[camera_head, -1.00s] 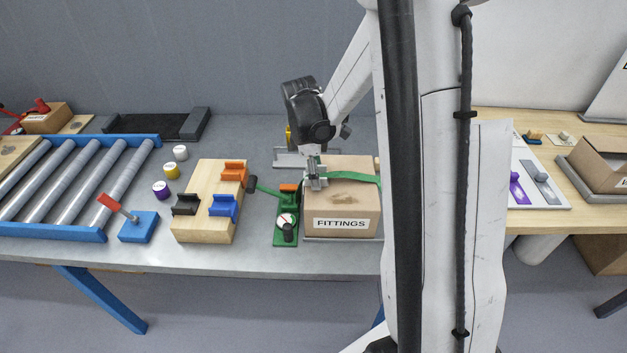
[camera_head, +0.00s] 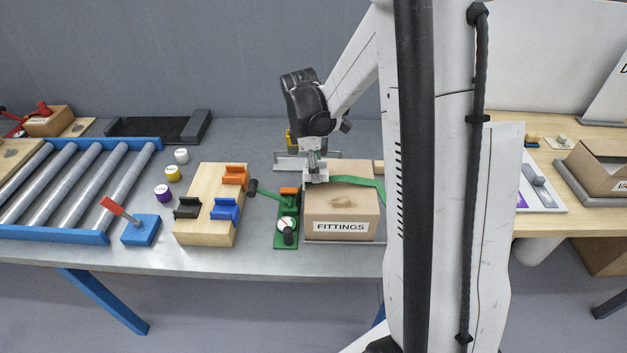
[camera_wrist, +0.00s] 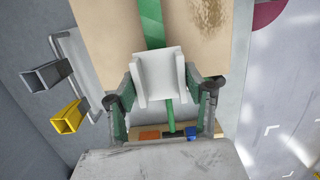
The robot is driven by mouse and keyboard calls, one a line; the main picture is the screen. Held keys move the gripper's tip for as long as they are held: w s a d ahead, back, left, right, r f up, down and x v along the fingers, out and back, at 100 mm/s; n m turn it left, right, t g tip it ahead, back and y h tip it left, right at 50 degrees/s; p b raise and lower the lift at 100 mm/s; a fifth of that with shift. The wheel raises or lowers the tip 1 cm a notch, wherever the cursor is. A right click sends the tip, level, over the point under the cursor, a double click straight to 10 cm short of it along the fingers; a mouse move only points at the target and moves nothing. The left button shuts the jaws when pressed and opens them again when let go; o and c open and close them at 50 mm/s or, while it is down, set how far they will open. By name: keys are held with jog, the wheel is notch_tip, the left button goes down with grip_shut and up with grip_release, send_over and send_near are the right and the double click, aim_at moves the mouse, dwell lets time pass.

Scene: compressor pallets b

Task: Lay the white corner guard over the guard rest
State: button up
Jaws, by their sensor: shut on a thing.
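The white corner guard (camera_wrist: 158,74) is a pale angled channel held between my gripper's two fingers in the wrist view. My gripper (camera_head: 314,168) is shut on it. In the head view the guard (camera_head: 317,178) is at the top left edge of the cardboard FITTINGS box (camera_head: 341,228). It looks slightly above the box, but the exact gap cannot be told. The green strap (camera_head: 360,182) runs across the box top and passes behind the guard in the wrist view (camera_wrist: 151,22). I cannot tell which fixture is the guard rest.
A grey tube (camera_wrist: 46,76) and a yellow tube (camera_wrist: 66,118) stand beside the box. A green ratchet stand (camera_head: 286,222) is at the box's left. Further left is a wooden block (camera_head: 206,236) with orange, blue and black cradles.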

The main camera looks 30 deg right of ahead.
jog(key=shift+r+p, duration=0.8)
jog(key=shift+r, duration=1.05)
